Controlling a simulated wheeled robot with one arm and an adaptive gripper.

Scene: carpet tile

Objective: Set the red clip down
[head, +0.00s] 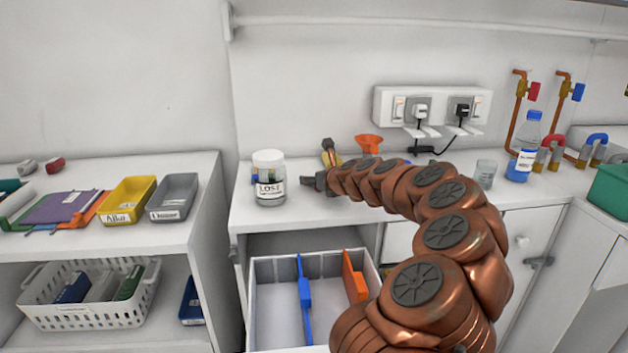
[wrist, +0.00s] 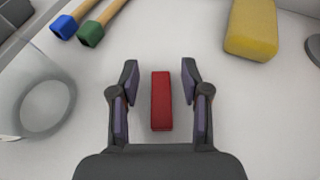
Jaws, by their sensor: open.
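The red clip (wrist: 161,101) is a small red block in the wrist view, lying on the white counter top between my fingers. A gap shows on each side of it, so neither finger touches it. My gripper (wrist: 160,82) is open around it. In the head view my gripper (head: 314,183) is low over the counter, just right of the labelled glass jar (head: 269,178). The red clip cannot be made out there.
An open drawer (head: 262,308) with blue and orange dividers is below the counter. The wrist view shows blue-ended (wrist: 64,27) and green-ended (wrist: 90,34) sticks and a yellow block (wrist: 252,28) near my fingers. A glass (head: 486,174) and bottle (head: 526,147) stand right.

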